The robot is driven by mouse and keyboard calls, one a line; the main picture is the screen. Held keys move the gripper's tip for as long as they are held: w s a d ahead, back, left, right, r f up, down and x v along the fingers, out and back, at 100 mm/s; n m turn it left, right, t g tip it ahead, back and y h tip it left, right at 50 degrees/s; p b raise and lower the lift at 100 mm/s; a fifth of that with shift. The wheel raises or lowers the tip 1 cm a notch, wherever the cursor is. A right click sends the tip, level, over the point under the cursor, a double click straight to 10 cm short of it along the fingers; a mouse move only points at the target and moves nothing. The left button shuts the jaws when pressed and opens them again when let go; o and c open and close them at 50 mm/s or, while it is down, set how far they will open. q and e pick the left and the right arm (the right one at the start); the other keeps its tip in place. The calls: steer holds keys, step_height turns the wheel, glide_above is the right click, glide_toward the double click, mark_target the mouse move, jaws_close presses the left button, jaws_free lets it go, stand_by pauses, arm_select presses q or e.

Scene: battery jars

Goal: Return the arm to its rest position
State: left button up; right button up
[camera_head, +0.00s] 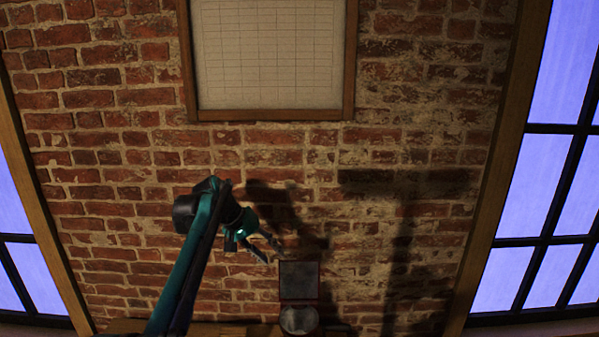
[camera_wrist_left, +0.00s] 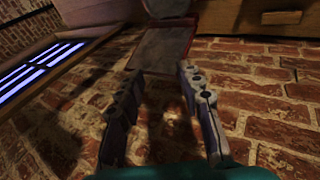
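My left arm comes in from the lower left of the head view. Its gripper (camera_head: 272,250) is raised in front of the brick wall, up and left of a dark square panel with a red rim (camera_head: 299,281). In the left wrist view the two fingers of my left gripper (camera_wrist_left: 160,70) stand apart with nothing between them. The panel (camera_wrist_left: 160,50) shows beyond the fingertips, apart from them as far as I can tell. My right gripper is in neither view.
A round greyish thing (camera_head: 299,320) sits just below the panel. A wooden piece of furniture with a handle (camera_wrist_left: 260,22) shows at the upper right of the wrist view. A framed chart (camera_head: 268,55) hangs on the brick wall (camera_head: 100,200), with windows (camera_head: 540,190) at the sides.

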arm_select(q)
steer(key=s+a+f+t+y, duration=0.1)
steer(key=s+a+y, duration=0.1)
steer(key=s, duration=0.8)
steer(key=s+a+t+y, duration=0.2)
steer(key=s+a, duration=0.1)
steer(key=s, duration=0.7)
steer(key=s+a+f+t+y, duration=0.2)
steer(key=s+a+f, duration=0.2)
steer(key=s+f, duration=1.05)
step_height(320, 180, down, 21)
steer(key=s+b, duration=0.1)
steer(key=b, duration=2.2)
steer(key=shift+r, duration=0.15)
steer(key=shift+s+a, duration=0.1)
steer(key=shift+a, duration=0.05)
